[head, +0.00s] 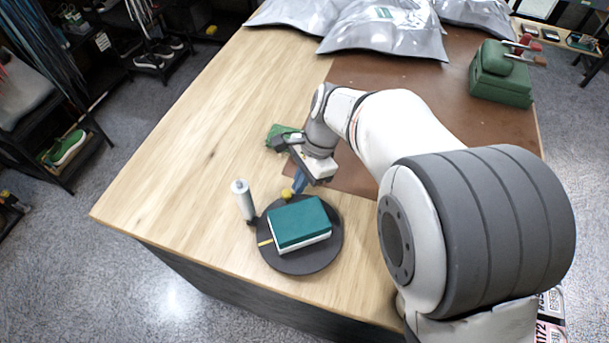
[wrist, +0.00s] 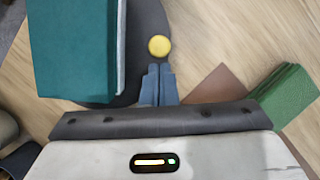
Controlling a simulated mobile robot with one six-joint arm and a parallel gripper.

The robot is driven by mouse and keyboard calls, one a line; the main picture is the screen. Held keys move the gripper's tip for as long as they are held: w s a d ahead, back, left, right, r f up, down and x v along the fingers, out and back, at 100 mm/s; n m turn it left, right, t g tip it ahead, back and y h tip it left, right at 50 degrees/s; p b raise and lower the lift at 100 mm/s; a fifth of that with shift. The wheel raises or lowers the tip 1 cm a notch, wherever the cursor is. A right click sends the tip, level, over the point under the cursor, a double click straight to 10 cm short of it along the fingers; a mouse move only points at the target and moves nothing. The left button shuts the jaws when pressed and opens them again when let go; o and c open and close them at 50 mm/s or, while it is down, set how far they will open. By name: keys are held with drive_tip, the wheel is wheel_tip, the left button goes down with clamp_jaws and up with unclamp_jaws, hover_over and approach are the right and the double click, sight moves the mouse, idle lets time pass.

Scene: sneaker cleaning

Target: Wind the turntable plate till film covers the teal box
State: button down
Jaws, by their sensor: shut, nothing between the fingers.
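The teal box (head: 299,222) lies on the round dark turntable plate (head: 310,264), its teal top and white lower side bare where I see them. The plate has a yellow mark on its left side and a yellow knob (head: 288,197) at its far rim. An upright roll (head: 243,200), whitish and film-like, stands just left of the plate. My gripper (head: 298,186) is shut and empty beside the knob. In the wrist view the blue fingertips (wrist: 158,72) are together just below the yellow knob (wrist: 159,46); whether they touch it I cannot tell. The teal box (wrist: 74,45) fills the upper left there.
A green folded cloth (head: 279,134) lies behind my gripper, near a brown mat (head: 440,80). Grey plastic bags (head: 385,30) lie at the far edge and a green case (head: 500,75) at the far right.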

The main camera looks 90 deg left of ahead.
drive_tip(key=shift+a, duration=0.1)
drive_tip(key=shift+s+n, duration=0.1)
drive_tip(key=shift+n, duration=0.2)
drive_tip(key=shift+s+n, duration=0.1)
drive_tip(key=shift+n, duration=0.2)
drive_tip(key=shift+s+n+h, duration=0.15)
drive_tip(key=shift+n+h, duration=0.15)
